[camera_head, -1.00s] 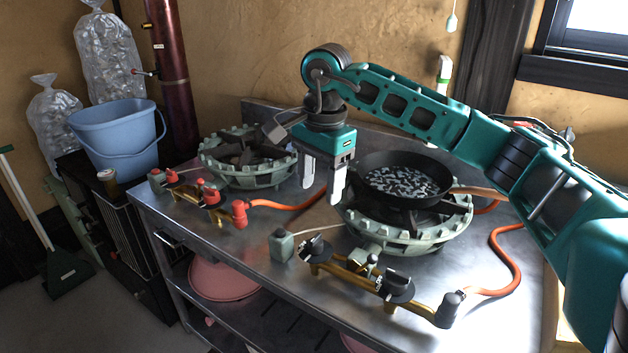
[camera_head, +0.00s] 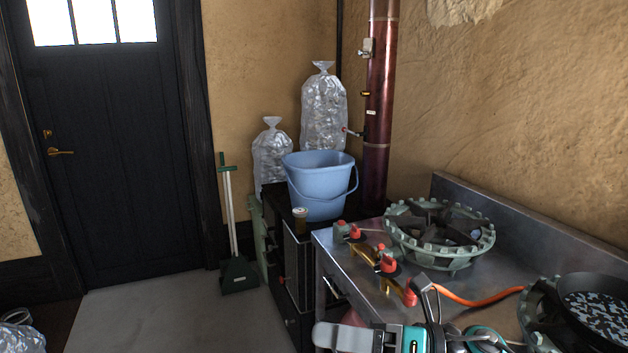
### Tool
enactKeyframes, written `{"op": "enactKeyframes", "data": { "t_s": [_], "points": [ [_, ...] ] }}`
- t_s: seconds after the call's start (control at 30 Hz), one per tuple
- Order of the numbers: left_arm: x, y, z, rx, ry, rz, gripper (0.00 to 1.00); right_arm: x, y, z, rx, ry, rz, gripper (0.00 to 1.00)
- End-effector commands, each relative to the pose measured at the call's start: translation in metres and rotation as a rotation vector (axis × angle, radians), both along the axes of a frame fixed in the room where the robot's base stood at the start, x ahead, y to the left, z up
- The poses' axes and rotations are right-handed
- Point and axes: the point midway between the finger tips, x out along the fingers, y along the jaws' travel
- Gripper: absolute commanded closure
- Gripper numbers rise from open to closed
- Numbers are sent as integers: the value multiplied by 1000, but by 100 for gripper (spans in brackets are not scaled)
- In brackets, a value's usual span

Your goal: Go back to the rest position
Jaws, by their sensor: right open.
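My right gripper (camera_head: 345,338) shows at the bottom edge, low in front of the steel stove table (camera_head: 345,250). It is cut off by the frame; one pale finger points left from the teal body, and nothing shows held in it. It is open. The black pan (camera_head: 590,287) with dark and pale bits in it sits on the near burner at the right edge, apart from the gripper. My left gripper is not in view.
A far burner (camera_head: 440,262), red-knobbed valves (camera_head: 388,265) and an orange hose (camera_head: 480,300) are on the table. A blue bucket (camera_head: 318,185) stands on a black cabinet beside it. A dustpan (camera_head: 238,275) stands on the floor. Open floor lies left, before a dark door (camera_head: 110,160).

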Motion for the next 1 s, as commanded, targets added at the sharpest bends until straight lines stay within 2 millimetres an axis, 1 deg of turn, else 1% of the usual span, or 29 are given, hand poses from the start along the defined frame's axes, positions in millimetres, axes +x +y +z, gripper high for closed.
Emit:
{"op": "enactKeyframes", "data": {
  "t_s": [0.03,0.07,0.17,0.2,0.27,0.33,0.37,0.4,0.47,0.5,0.57,0.6,0.7,0.8,0.9,1.0],
  "points": [
    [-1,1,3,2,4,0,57,2,-1,3,119,150,-73,42],
    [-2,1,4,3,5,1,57,5,-4,2,185,239,-118,42],
    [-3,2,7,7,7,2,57,17,-21,-8,404,545,-271,42],
    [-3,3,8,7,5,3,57,21,-31,-17,487,671,-335,42],
    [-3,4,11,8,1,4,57,24,-48,-36,612,863,-431,42],
    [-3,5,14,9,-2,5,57,21,-69,-66,754,1089,-547,42],
    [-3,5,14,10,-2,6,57,18,-78,-81,814,1187,-597,42],
    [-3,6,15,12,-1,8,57,10,-91,-101,895,1315,-665,42],
    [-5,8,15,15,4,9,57,-6,-107,-134,1009,1499,-767,42],
    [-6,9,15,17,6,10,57,-19,-117,-155,1081,1614,-832,42],
    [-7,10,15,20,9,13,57,-41,-129,-183,1179,1766,-921,42],
    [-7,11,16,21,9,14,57,-56,-135,-199,1236,1851,-975,42],
    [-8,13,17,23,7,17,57,-86,-144,-226,1336,2002,-1072,42],
    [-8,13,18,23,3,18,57,-105,-149,-240,1392,2083,-1127,42],
    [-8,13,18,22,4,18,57,-111,-150,-245,1414,2113,-1146,42],
    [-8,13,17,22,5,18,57,-111,-150,-246,1414,2115,-1148,42]
  ]
}}
